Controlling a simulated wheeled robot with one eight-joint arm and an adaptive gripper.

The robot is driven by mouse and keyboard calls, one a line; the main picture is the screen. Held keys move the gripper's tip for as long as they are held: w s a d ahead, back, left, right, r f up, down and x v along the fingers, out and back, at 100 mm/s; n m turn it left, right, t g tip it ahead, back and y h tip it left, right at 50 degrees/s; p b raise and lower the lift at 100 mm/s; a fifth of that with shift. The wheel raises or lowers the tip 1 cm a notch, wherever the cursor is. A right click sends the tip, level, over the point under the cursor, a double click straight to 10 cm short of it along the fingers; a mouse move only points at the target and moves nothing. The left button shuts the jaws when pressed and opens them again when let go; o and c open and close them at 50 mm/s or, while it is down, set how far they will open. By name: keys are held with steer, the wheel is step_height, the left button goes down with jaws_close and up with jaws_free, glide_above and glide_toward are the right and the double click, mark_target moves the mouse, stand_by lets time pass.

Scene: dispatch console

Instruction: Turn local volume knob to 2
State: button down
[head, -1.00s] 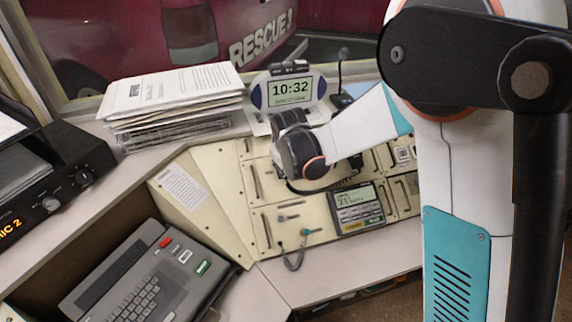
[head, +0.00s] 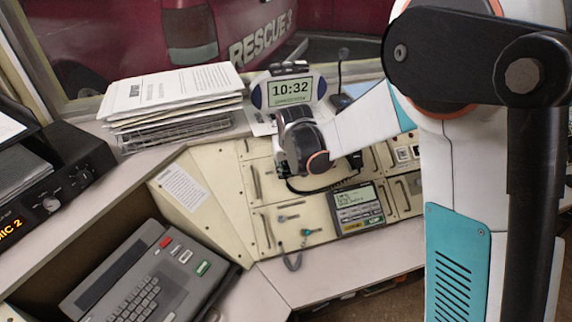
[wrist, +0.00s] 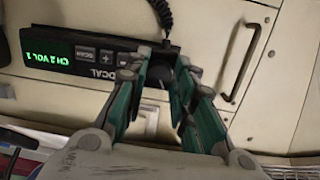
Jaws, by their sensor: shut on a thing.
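In the wrist view the local radio (wrist: 118,42) is a black unit lettered "LOCAL", seen upside down. Its green display (wrist: 44,50) reads "CH 2 VOL" and a digit too small to be sure of. The local volume knob (wrist: 161,71) is a dark round shape at the radio's right end, mostly hidden by my fingers. My gripper (wrist: 165,62) has its teal fingers on either side of the knob, shut on it. In the head view my wrist hides the knob and the fingertips.
A coiled cord (wrist: 160,14) runs beside the radio. A handle (wrist: 243,62) stands out from the panel to its right. In the head view a clock (head: 289,90), papers (head: 175,95), a keyboard unit (head: 145,275) and another display unit (head: 358,205) surround the panel.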

steer(key=c, duration=1.3)
jaws_free()
steer(key=shift+c, duration=0.2)
steer(key=v, duration=1.2)
steer(key=shift+d+r, duration=0.1)
